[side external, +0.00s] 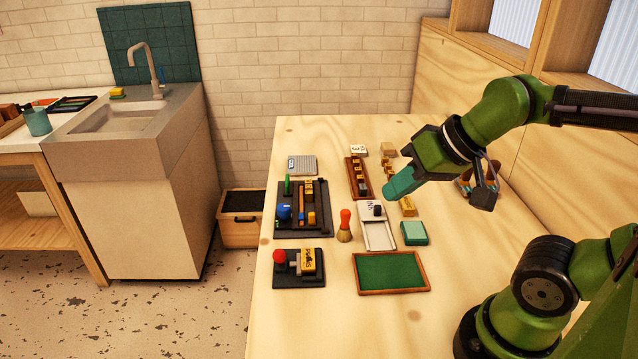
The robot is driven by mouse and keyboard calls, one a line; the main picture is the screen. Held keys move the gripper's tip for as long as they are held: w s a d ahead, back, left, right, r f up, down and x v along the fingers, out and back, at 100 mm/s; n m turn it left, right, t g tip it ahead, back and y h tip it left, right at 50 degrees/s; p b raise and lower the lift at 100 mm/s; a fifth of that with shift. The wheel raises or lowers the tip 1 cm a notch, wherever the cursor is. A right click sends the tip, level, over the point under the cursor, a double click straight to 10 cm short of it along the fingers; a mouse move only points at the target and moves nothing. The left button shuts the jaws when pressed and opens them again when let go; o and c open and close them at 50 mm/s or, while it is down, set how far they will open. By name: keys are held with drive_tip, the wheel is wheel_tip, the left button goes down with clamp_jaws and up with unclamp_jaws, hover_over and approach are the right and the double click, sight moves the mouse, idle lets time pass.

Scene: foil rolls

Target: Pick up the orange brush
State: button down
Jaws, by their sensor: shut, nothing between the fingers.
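The orange brush (345,225) stands upright on the wooden table, with its orange handle up and its tan bristles down. It is just left of a white tray (381,240) and is fully visible. My gripper (388,193) has teal fingers that are shut and empty. It is above the table, up and to the right of the brush in the picture, and apart from it. The gap between the fingertips is too small to see in this view.
A black tray (293,231) with small tools lies left of the brush. In front are a red-knobbed device (279,257) and a green wood-framed tray (389,273). A teal block (414,233) sits to the right. The table's front left is clear.

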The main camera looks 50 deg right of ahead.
drive_tip(key=c, duration=1.8)
unclamp_jaws()
drive_tip(key=o, duration=1.2)
drive_tip(key=shift+c, duration=0.2)
drive_tip(key=n+g+h, duration=0.2)
drive_tip(key=n+g, duration=0.5)
drive_tip(key=n, duration=0.2)
hover_over(345, 224)
wheel_tip(345, 224, down, 7)
drive_tip(key=d+n, duration=0.1)
drive_tip(key=n, duration=0.3)
drive_tip(key=f, duration=1.6)
drive_tip(key=shift+w+f, duration=0.1)
drive_tip(key=shift+w, duration=0.3)
